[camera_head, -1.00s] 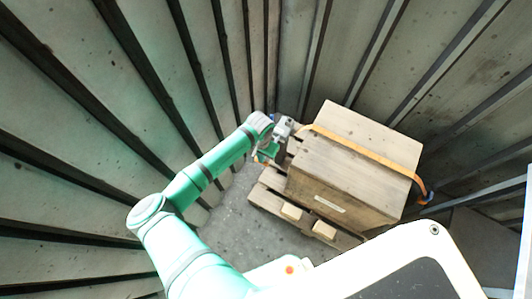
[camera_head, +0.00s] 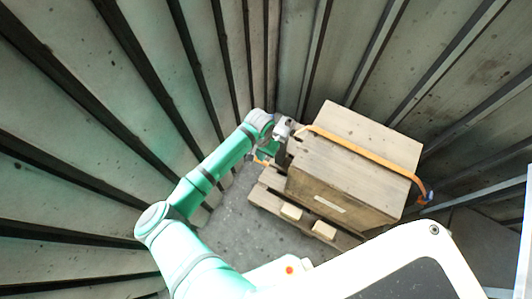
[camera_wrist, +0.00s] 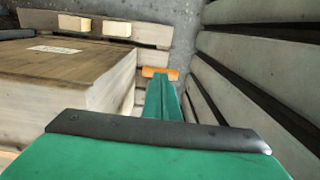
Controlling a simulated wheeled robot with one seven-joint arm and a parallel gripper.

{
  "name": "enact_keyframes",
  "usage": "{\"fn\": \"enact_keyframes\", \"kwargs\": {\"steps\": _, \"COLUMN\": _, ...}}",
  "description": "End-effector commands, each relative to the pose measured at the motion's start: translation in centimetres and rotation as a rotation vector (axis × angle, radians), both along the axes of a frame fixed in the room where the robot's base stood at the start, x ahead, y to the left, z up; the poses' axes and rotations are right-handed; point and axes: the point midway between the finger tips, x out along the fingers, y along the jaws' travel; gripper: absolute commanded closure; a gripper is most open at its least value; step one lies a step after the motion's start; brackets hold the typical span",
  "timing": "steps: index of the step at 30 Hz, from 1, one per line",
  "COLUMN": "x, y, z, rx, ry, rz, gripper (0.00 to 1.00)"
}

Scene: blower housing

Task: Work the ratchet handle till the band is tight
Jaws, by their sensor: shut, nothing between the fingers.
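An orange band (camera_head: 365,153) runs across the top of a wooden crate (camera_head: 330,195); the crate also shows in the wrist view (camera_wrist: 60,65). My gripper (camera_wrist: 162,92) is shut and empty in the wrist view, beside the crate's side. A small orange piece (camera_wrist: 160,73) shows at the fingertips; I cannot tell if it is the ratchet handle or whether they touch. In the head view a thin orange piece (camera_head: 262,161) shows beside my wrist, at the crate's left end. An orange and dark fitting (camera_head: 426,196) hangs at the band's right end. The band's tightness cannot be told.
The crate stands on a wooden pallet (camera_head: 265,199), with blocks sticking out in front. Slatted walls (camera_head: 90,90) close in on the left, back and right. Bare grey floor (camera_head: 235,225) lies in front of the pallet.

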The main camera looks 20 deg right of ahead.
Motion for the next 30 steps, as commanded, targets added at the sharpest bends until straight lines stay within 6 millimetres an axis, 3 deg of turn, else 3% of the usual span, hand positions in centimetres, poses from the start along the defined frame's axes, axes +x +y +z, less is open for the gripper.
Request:
{"fn": "enact_keyframes", "kwargs": {"steps": 10, "x": 0.0, "y": 0.0, "z": -0.4, "rx": 0.0, "ry": 0.001, "rz": 0.001, "gripper": 1.0}}
{"fn": "enact_keyframes", "kwargs": {"steps": 25, "x": -0.1, "y": 0.0, "z": -9.7, "rx": 0.0, "ry": 0.003, "rz": 0.002, "gripper": 1.0}}
{"fn": "enact_keyframes", "kwargs": {"steps": 30, "x": 0.1, "y": 0.0, "z": -7.7, "rx": -0.002, "ry": -0.003, "rz": 0.001, "gripper": 1.0}}
